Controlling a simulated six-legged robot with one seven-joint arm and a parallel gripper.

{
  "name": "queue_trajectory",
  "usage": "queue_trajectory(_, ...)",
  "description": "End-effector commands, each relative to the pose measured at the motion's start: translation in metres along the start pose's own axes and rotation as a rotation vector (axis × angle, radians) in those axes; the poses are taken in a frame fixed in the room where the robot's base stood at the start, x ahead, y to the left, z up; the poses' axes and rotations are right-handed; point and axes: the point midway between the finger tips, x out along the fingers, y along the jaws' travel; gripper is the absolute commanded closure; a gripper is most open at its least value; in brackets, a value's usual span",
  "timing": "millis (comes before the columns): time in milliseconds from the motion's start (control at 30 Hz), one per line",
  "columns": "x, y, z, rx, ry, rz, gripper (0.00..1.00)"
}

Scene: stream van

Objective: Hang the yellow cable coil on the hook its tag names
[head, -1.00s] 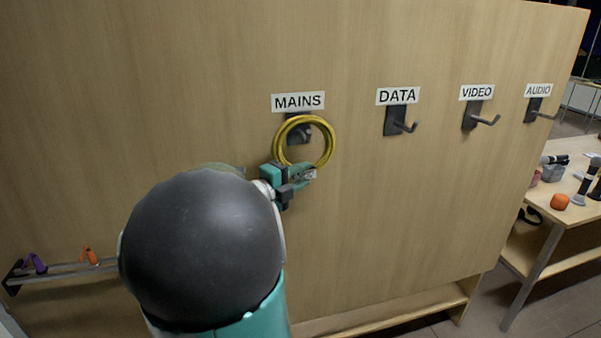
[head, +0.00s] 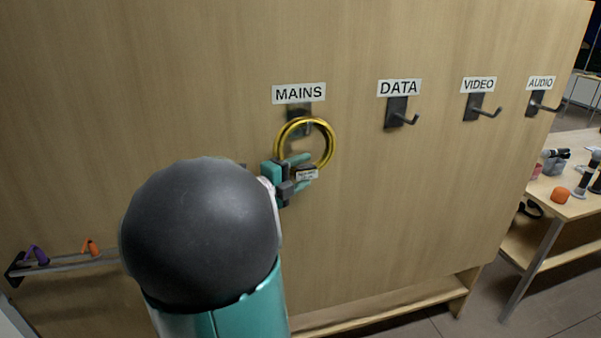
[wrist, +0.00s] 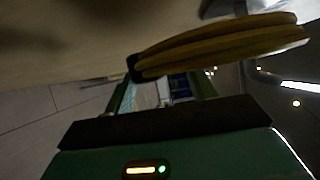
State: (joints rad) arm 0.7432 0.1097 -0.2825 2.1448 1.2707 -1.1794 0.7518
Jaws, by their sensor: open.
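The yellow cable coil (head: 331,147) hangs upright at the hook (head: 299,113) under the MAINS label (head: 299,93). In the head view the coil's top crosses the hook; its exact seating there cannot be told. A small white tag (head: 307,175) shows at the coil's bottom, its writing too small to read. My gripper (head: 299,170) is open at the coil's lower part, with the fingers still close around or beside it. The wrist view shows the coil (wrist: 220,45) edge-on just beyond the open fingers (wrist: 160,95).
Hooks under DATA (head: 399,115), VIDEO (head: 480,108) and AUDIO (head: 541,103) are empty. A rail (head: 75,263) with purple and orange items is at lower left. A table (head: 570,207) with several items stands right. The panel between is clear.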

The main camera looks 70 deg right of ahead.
Motion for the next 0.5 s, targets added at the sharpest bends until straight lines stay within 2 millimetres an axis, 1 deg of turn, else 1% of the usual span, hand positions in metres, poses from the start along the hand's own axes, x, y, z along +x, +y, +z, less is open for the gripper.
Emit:
queue_trajectory(67,-0.005,0.0,0.001,0.0,-0.002,0.0,0.44)
queue_trajectory(167,-0.018,0.0,0.001,0.0,-0.004,-0.001,0.44)
queue_trajectory(267,-0.037,-0.001,0.001,0.002,-0.006,-0.001,0.44)
queue_trajectory(500,-0.091,-0.001,0.001,0.002,-0.005,-0.002,0.44)
